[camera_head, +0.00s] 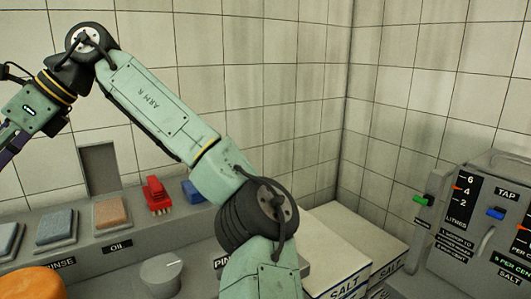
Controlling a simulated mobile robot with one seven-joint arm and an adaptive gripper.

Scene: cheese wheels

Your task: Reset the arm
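My green arm, marked "ARM R", rises from the bottom centre, bends at a black joint (258,212), and runs up and left to a second black joint (91,42). From there my wrist section (33,108) points down and left, out of the picture at the left edge. A dark purple part shows just below the wrist at that edge. My gripper's fingertips are outside the frame, so whether it is open, shut or holding something is hidden.
A grey counter carries a blue-grey pad (57,226), a peach pad (112,213), a red brush (158,195) and a blue item (193,191). An orange wheel (30,283) is lower left. A salt box (333,240) and a labelled tap machine (480,215) stand right. Tiled walls close the back.

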